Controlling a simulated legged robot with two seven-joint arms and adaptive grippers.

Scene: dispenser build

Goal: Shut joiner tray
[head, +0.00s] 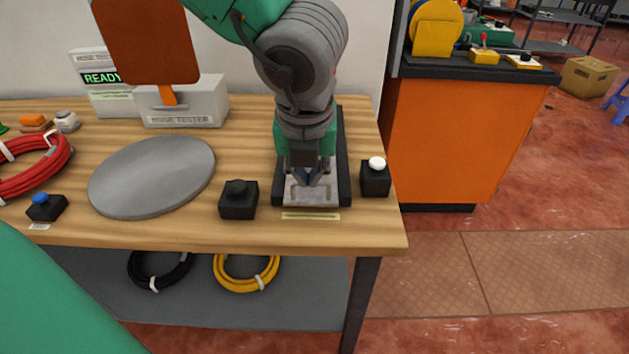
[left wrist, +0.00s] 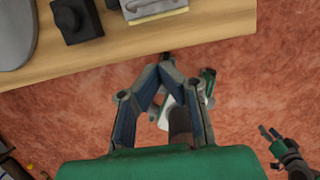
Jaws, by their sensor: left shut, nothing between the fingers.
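The joiner (head: 343,165) is a long dark frame at the right end of the wooden table. Its pale metal tray (head: 296,196) shows at the front of the frame, with a small handle on it. The arm covers the rear part, so I cannot tell how far the tray is in. A grey gripper-like part (left wrist: 275,145), perhaps my right gripper, shows at the right.
A black button box with a white button (head: 376,178) stands right of the joiner, and a black-knobbed box (head: 239,200) stands left. A grey disc (head: 153,177), a red cable coil (head: 40,165) and the noise tester (head: 186,103) are further left.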

